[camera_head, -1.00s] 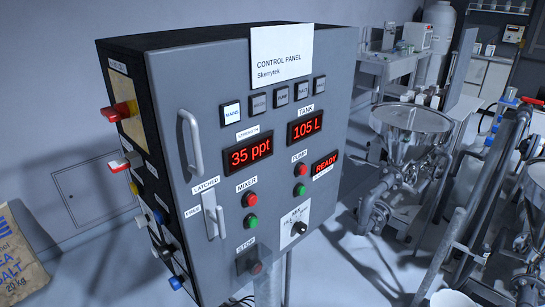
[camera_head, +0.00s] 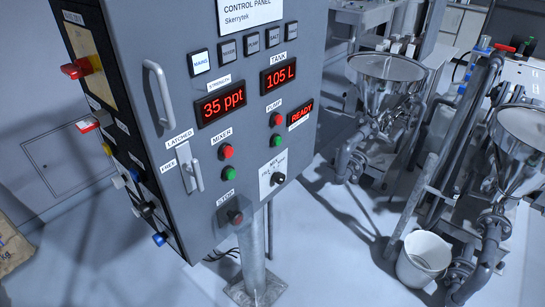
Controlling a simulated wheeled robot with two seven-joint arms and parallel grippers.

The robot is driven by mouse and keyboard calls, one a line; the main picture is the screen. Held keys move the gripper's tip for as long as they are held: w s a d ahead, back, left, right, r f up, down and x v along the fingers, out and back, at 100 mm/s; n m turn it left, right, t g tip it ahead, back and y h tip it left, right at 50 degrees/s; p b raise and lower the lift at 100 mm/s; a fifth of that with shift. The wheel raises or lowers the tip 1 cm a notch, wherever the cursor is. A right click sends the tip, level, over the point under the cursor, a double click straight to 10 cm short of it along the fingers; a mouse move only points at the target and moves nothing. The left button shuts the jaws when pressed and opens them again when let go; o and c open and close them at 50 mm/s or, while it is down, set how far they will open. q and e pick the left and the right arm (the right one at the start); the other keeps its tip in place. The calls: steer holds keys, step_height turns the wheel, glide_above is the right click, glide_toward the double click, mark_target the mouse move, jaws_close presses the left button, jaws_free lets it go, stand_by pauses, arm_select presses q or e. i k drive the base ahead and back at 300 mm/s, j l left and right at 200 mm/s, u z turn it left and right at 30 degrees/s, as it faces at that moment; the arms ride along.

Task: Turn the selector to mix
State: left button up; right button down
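The selector (camera_head: 277,178) is a small dark knob on a white plate, low on the right of the grey control panel's front (camera_head: 215,140). The plate has the word MIX at its top and other labels at its sides, too small to read surely. Which label the knob points at cannot be told. Neither of my grippers shows in the head view.
The panel stands on a grey post (camera_head: 256,245). A red STOP button (camera_head: 236,217) sits left of and below the selector. A door handle (camera_head: 158,95) sticks out at left. Steel hoppers (camera_head: 400,68) and a white bucket (camera_head: 424,260) stand at right.

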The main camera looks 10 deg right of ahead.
mark_target(278, 177)
steer(key=l, duration=0.55)
steer(key=k+l+u, duration=0.1)
steer(key=l, duration=1.05)
steer(key=k+l, duration=0.1)
steer(key=l, duration=0.5)
steer(key=k+l+u, duration=0.1)
steer(key=l, duration=1.05)
steer(key=k+l, duration=0.15)
steer(key=l, duration=0.4)
steer(key=u, duration=0.05)
